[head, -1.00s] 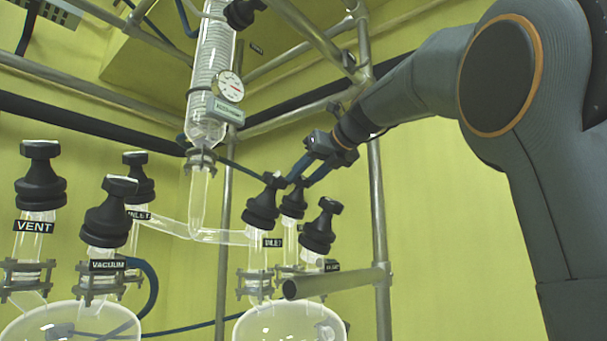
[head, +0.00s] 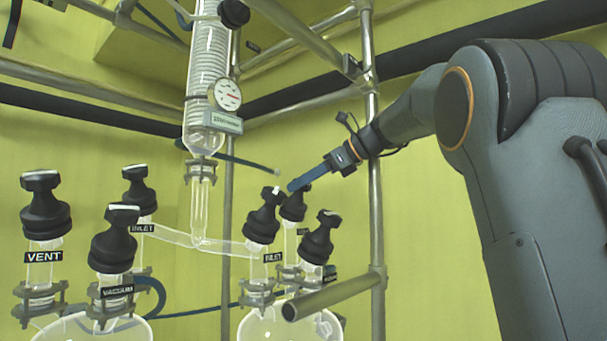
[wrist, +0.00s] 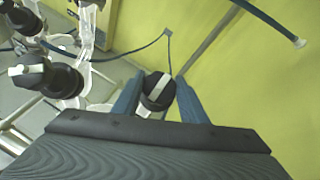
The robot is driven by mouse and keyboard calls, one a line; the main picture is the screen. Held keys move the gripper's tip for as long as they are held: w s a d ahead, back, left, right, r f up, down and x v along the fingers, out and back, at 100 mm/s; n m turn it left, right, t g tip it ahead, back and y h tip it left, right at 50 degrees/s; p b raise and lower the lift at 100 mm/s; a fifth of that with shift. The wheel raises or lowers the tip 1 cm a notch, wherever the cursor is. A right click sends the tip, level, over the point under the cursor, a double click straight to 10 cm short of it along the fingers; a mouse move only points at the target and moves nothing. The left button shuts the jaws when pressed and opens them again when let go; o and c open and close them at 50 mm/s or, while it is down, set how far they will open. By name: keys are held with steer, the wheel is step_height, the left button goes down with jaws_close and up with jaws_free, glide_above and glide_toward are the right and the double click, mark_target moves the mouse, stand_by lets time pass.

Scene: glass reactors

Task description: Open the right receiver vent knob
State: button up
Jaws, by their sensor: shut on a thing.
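The right receiver (head: 290,325) is a glass vessel with three black knobs on top. Its back knob (head: 294,205) is between the blue fingers of my gripper (head: 291,188). In the wrist view that knob (wrist: 158,92) has a white stripe across its top, and my gripper (wrist: 160,100) has a finger on each side of it, shut on it. The label below this knob is too small to read, so I cannot confirm it is the vent. The front knob (head: 263,218) has an INLET label. The right knob (head: 318,238) has an unreadable label.
A metal rail (head: 335,296) crosses in front of the right receiver, joined to an upright post (head: 376,220). The left receiver (head: 95,328) carries knobs labelled VENT, VACUUM and INLET. A glass column with a gauge (head: 226,95) stands behind.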

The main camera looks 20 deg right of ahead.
steer(key=shift+f, duration=0.1)
stand_by(0.4)
steer(key=o, duration=1.1)
steer(key=shift+c, duration=0.2)
steer(key=shift+m+b, duration=0.3)
steer(key=shift+b, duration=0.35)
